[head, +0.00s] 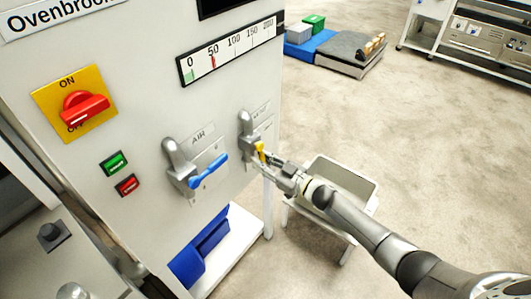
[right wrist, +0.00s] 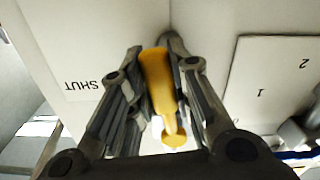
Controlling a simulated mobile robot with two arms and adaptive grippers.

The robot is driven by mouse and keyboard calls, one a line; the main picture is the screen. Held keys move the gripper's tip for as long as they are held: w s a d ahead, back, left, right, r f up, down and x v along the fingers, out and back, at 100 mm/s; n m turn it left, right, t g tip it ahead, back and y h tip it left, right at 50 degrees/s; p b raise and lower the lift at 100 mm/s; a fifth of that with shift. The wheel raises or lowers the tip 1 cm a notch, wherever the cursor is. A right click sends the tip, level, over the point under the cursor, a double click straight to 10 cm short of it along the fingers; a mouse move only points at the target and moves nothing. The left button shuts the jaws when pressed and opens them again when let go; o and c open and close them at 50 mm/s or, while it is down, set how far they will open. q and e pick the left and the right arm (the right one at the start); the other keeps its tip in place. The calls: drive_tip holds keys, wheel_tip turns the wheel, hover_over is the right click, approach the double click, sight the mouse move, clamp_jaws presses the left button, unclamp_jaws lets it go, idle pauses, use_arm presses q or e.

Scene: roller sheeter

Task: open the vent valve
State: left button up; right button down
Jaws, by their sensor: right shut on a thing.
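The vent valve is the right-hand of two grey valves on the machine's white front panel, with a grey body (head: 247,128) and a yellow handle (head: 261,150). In the right wrist view the yellow handle (right wrist: 157,75) stands between my finger pads. My right gripper (head: 266,159) is shut on this handle, and its arm reaches in from the lower right. A plate reading SHUT (right wrist: 88,86) is left of the handle in the wrist view. The valve body is hidden there. My left gripper is not in view.
The air valve with a blue handle (head: 208,171) is close on the left. Further left are a red ON/OFF switch (head: 85,105) and green and red buttons. A scale (head: 230,50) is above. A pale tray on a stand (head: 345,172) is below my right arm.

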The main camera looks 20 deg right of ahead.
drive_tip(key=shift+s+a+f+m+p, duration=0.1)
drive_tip(key=shift+s+a+m+p, duration=0.4)
drive_tip(key=shift+m, duration=0.4)
drive_tip(key=c, duration=1.3)
unclamp_jaws()
drive_tip(key=v, duration=1.2)
